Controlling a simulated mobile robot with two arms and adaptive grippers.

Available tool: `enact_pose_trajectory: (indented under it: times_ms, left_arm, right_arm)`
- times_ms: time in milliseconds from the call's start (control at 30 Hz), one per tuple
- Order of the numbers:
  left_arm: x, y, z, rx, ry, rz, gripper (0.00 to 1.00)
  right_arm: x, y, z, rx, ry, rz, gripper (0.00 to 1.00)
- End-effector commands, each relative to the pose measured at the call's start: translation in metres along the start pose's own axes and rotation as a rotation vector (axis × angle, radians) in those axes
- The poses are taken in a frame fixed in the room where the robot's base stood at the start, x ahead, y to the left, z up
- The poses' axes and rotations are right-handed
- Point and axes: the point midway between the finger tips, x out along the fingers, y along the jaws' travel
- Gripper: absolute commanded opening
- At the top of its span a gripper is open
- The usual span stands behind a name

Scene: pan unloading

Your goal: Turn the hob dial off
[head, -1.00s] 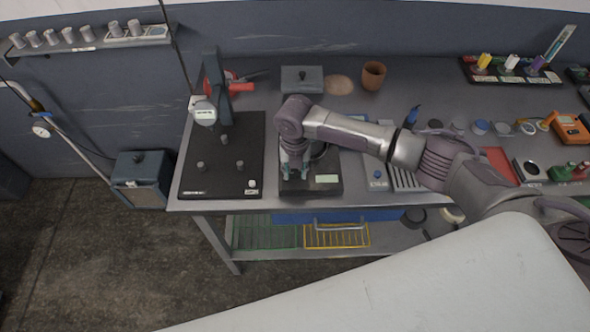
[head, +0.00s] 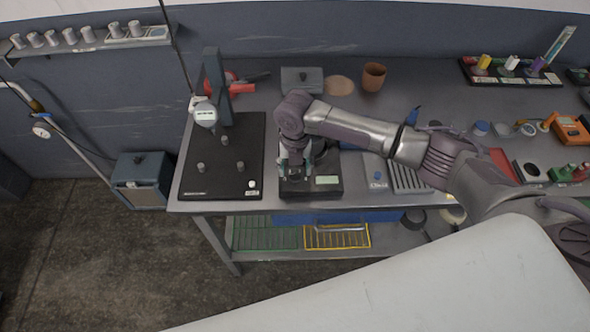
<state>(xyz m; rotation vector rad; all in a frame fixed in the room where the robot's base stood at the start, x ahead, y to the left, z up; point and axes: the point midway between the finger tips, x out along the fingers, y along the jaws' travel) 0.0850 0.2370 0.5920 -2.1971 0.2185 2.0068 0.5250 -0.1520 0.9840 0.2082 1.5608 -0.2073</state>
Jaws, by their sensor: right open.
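The hob, a black box (head: 313,187) with a pale lit display (head: 327,180), sits near the front edge of the bench. My right gripper (head: 294,173) points down over the front left part of the hob, left of the display. Its jaws are open, with the two fingertips at or just above the hob's front panel. The hob dial is not clearly visible; the fingers cover that part of the panel. I cannot tell whether they touch the dial. The back of the hob is partly hidden by my right arm. My left gripper is not in view.
A black plate with pegs (head: 225,165) and a dial-gauge stand (head: 217,85) is left of the hob. A grey slotted tray (head: 408,178) lies to its right. A lidded grey box (head: 302,79) and a brown pot (head: 373,76) stand behind. A yellow wire basket (head: 337,238) sits below.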

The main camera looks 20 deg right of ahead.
Motion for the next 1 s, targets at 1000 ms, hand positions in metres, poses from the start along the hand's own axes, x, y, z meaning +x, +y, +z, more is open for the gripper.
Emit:
enact_pose_trajectory:
  times_ms: [1000]
  left_arm:
    - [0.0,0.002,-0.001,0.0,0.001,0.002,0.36]
  right_arm:
    - [-0.102,0.0,0.0,0.0,-0.001,0.001,0.6]
